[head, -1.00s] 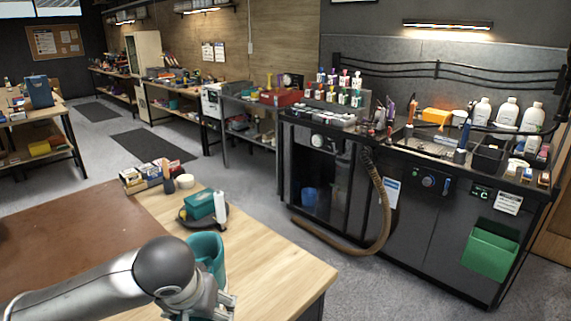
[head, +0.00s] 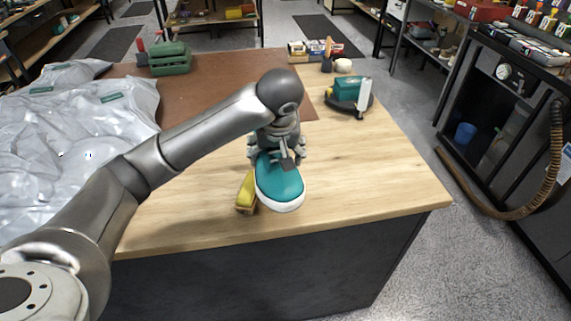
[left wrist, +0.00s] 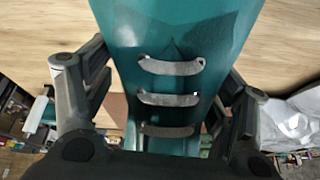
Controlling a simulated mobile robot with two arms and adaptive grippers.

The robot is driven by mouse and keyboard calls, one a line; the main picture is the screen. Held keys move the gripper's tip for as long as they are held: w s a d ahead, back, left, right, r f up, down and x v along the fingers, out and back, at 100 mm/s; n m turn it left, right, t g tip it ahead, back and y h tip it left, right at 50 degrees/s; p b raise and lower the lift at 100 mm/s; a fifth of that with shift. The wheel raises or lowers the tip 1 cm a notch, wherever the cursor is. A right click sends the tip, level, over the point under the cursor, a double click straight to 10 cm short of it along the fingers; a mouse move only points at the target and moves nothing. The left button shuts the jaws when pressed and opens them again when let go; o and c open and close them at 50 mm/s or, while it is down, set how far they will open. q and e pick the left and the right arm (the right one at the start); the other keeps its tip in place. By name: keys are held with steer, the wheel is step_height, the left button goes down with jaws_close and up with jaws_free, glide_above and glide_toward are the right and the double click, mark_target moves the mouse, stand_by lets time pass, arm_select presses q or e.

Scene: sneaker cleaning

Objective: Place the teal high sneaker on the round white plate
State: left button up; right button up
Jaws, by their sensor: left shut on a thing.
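The teal high sneaker (head: 280,182), with a white sole, is over the near part of the wooden tabletop, its toe toward the front edge. My left gripper (head: 277,150) is shut on its upper part from above. I cannot tell whether the sole touches the wood. In the left wrist view the teal upper (left wrist: 180,35) with grey straps fills the space between the fingers (left wrist: 158,95). I cannot make out a round white plate in either current view. My right gripper is not in view.
A yellow block-like thing (head: 245,192) is just left of the sneaker. Crumpled grey plastic (head: 75,110) covers the left side. The wooden tabletop (head: 375,165) is clear on the right.

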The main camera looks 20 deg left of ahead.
arm_select(q)
steer(key=w, duration=0.1)
steer(key=w+a+f+p, duration=0.1)
steer(key=w, duration=0.1)
steer(key=w+f, duration=0.1)
steer(key=w, duration=0.1)
steer(key=shift+a, duration=0.15)
steer(key=w+f, duration=0.2)
steer(key=f, duration=0.1)
steer(key=w+f+p, duration=0.1)
steer(key=shift+w+a+f, duration=0.35)
steer(key=shift+f, duration=0.05)
steer(key=shift+w+a+f, duration=0.15)
steer(key=shift+w+f, duration=0.35)
steer(key=shift+f, duration=0.15)
step_height(320, 180, down, 3)
steer(key=shift+r+p, duration=0.1)
steer(key=shift+p, duration=0.3)
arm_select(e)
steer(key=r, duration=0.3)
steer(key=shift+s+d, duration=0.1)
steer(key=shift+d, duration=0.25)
arm_select(q)
steer(key=shift+s, duration=0.1)
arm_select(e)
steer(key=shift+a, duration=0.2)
arm_select(q)
steer(key=o, duration=1.3)
steer(key=shift+f, duration=0.2)
